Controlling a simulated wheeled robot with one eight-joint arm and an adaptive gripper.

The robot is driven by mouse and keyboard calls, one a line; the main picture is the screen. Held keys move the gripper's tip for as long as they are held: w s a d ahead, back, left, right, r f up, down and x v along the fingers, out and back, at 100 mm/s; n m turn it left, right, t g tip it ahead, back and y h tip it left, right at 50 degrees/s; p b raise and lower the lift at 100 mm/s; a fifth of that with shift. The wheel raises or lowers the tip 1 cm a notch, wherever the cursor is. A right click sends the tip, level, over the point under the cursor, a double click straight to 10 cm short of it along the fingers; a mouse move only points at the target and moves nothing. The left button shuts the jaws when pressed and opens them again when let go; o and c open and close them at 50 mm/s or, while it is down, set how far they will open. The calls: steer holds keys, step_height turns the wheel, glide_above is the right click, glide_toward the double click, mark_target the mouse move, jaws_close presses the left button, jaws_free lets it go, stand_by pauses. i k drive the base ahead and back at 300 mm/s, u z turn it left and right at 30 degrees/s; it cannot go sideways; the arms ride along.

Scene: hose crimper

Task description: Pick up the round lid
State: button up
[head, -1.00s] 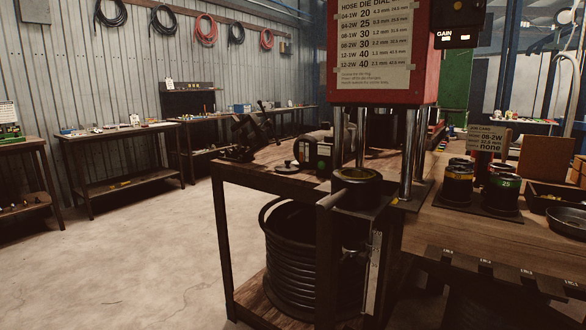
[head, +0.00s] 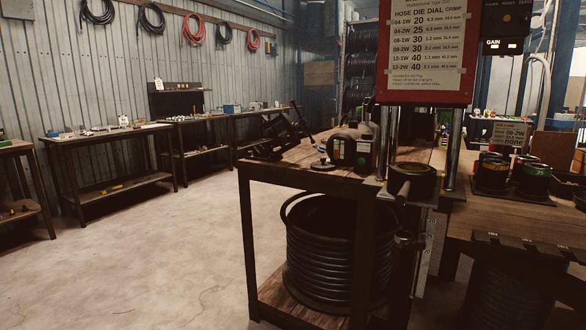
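The round lid (head: 322,165) is a small dark disc with a knob on top. It lies on the wooden bench top (head: 300,176) near its front left edge. It sits just left of a dark canister-like device (head: 354,148) with a green and pale label. The lid's top is clear and nothing covers it. My gripper is not in view.
The red crimper (head: 428,50) stands on posts at the right, with a dark cylindrical pot (head: 412,180) below it. A dark jointed fixture (head: 278,138) stands behind the lid. A coiled hose (head: 335,255) fills the lower shelf. The floor (head: 150,250) at left is clear.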

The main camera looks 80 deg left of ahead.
mark_target(322, 164)
steer(key=z, duration=0.05)
steer(key=k, duration=1.65)
steer(key=u, duration=2.4)
steer(key=i, duration=1.65)
